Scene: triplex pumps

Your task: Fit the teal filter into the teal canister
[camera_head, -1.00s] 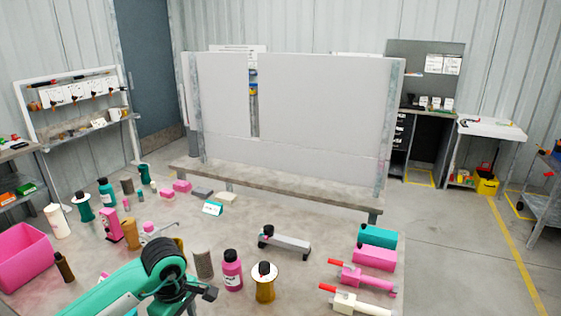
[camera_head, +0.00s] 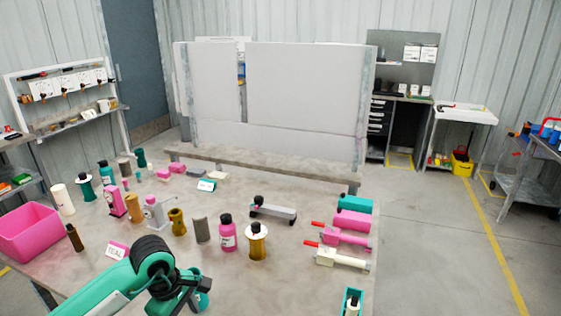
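A teal canister-like body (camera_head: 84,188) with a pale flange and dark top stands at the left of the table. A teal bottle (camera_head: 105,174) with a dark cap and a dark green-teal one (camera_head: 141,158) stand behind it. I cannot tell which piece is the teal filter. My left gripper (camera_head: 185,295) is low in the picture, in front of the bottles, with its dark jaws partly hidden. Something teal (camera_head: 203,284) shows at the jaws; I cannot tell whether it is a held piece or my arm. My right gripper is not in view.
A pink bin (camera_head: 32,230) is at the left edge. A pink bottle (camera_head: 227,235), a gold canister (camera_head: 256,242) and a grey cylinder (camera_head: 201,230) stand mid-table. Pink and teal blocks and pump parts line the right side. A teal open box (camera_head: 352,303) is at the bottom edge.

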